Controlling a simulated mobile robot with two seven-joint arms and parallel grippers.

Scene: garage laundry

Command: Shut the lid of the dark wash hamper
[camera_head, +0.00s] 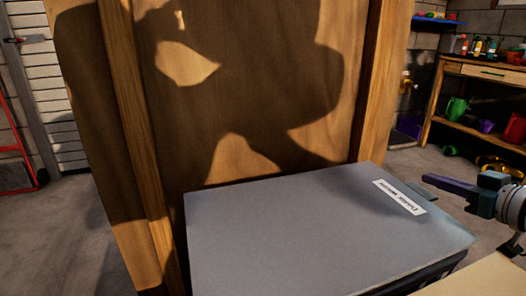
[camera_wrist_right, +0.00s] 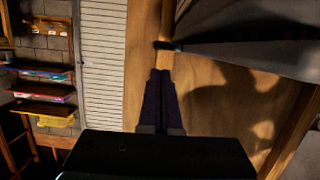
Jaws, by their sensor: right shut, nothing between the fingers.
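The hamper's grey lid (camera_head: 310,235) fills the lower middle of the head view, with a white printed label (camera_head: 399,197) near its far right corner. The lid looks roughly flat over a dark body (camera_head: 440,270), of which only a strip shows at the lower right. I cannot tell whether the lid is fully down. My right gripper (camera_head: 426,181) is shut and empty, beside the lid's right edge. In the right wrist view its fingers (camera_wrist_right: 159,75) are together, close below a grey part of the hamper (camera_wrist_right: 250,25). My left gripper is out of view.
A wooden panel (camera_head: 230,130) with posts stands right behind the hamper. A wooden shelf unit (camera_head: 480,75) with pots and bottles is at the back right. A pale surface (camera_head: 485,278) lies at the lower right. Open floor (camera_head: 50,235) shows at left.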

